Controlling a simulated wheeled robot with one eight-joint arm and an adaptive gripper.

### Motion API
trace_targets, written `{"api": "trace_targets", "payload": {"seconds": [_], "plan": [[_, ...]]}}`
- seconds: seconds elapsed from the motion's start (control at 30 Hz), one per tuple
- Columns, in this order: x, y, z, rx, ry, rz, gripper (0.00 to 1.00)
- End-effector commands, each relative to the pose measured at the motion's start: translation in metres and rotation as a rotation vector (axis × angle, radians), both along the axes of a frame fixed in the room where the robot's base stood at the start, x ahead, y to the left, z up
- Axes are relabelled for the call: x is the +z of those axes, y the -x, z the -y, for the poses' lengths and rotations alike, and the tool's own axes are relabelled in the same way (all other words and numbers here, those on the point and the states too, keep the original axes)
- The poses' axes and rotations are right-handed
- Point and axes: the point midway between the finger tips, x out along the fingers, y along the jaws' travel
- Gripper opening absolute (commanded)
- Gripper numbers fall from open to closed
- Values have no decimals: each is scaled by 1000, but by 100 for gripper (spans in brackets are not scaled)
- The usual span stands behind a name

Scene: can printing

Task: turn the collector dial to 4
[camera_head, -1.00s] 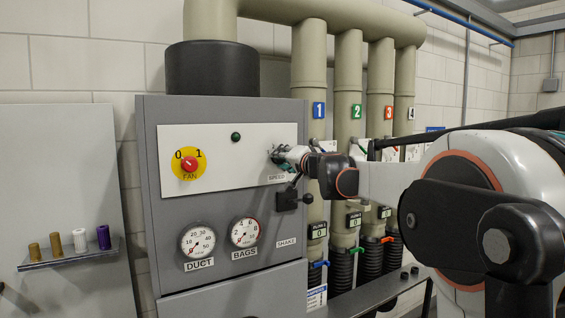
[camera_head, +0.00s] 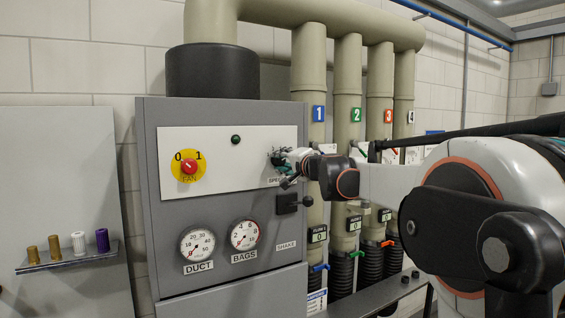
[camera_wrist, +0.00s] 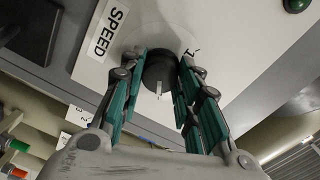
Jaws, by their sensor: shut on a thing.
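The collector dial (camera_wrist: 158,72) is a dark round knob with a white pointer mark, on the white panel (camera_head: 225,142) of the grey cabinet. The label SPEED (camera_wrist: 108,33) is beside it. In the wrist view the pointer mark points down the picture, and a "1" shows at the upper right of the dial. My gripper (camera_wrist: 160,85) is shut on the dial, with a green-padded finger on each side.
A black shake lever (camera_head: 292,202) sticks out just below my gripper. The fan switch (camera_head: 188,167) and a green button (camera_head: 235,139) are on the panel to the left. Several beige numbered pipes (camera_head: 348,130) stand close behind my wrist.

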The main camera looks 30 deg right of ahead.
Motion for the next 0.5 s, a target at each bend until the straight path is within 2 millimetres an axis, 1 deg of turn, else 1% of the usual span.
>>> {"api": "trace_targets", "payload": {"seconds": [0.07, 0.1, 0.17, 0.5], "plan": [[1, 0, 1, -2, -2, 1, 7], [1, 0, 1, -2, -2, 1, 37], [1, 0, 1, -2, -1, 1, 51], [0, 1, 0, -1, 0, 0, 51]]}}
